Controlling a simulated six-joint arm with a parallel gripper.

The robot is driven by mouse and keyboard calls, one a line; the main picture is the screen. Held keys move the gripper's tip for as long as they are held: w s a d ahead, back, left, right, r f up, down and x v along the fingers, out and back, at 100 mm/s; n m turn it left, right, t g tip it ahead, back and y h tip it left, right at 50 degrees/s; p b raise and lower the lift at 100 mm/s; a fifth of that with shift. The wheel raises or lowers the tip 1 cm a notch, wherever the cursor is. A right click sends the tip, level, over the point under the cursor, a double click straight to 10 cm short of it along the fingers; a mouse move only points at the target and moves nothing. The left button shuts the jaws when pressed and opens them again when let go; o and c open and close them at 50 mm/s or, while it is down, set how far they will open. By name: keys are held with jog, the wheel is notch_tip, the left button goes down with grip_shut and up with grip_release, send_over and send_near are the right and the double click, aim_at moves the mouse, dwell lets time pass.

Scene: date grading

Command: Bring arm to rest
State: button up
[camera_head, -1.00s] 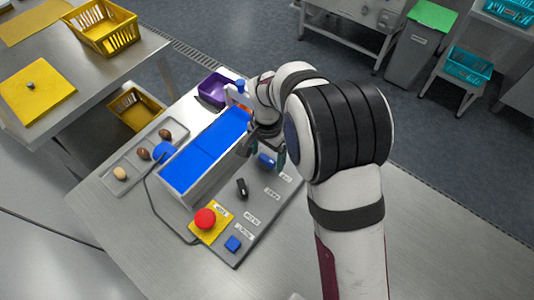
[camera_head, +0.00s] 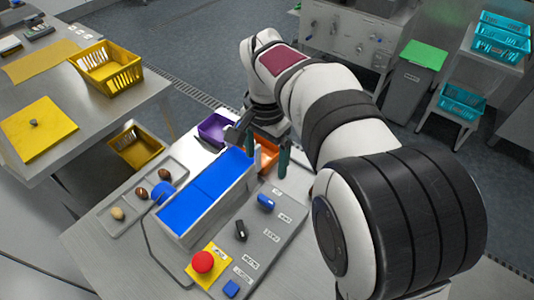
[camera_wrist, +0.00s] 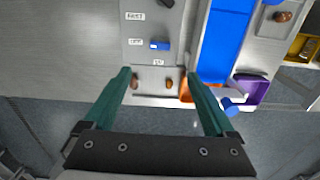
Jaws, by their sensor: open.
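My arm crosses the right side of the head view and hides part of the table.
An orange bin (camera_head: 266,153) and a purple bin (camera_head: 212,129) stand at the belt's far end. A red stop button (camera_head: 203,262) and a black switch (camera_head: 241,230) sit on the panel. A tray (camera_head: 125,200) with several dates is left of the belt.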

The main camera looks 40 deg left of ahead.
jog(key=d+r+m, duration=0.2)
jog(key=d+r, duration=0.2)
jog(key=d, duration=1)
jog(key=s+d+f+m+y, duration=0.1)
jog(key=s+d+f+m, duration=0.2)
jog(key=s+d, duration=1.1)
jog(key=d+f, duration=0.1)
jog(key=d, duration=0.2)
jog(key=shift+s+y, duration=0.35)
jog(key=shift+y, duration=0.05)
jog(key=shift+f, duration=0.1)
jog(key=shift+c, duration=0.2)
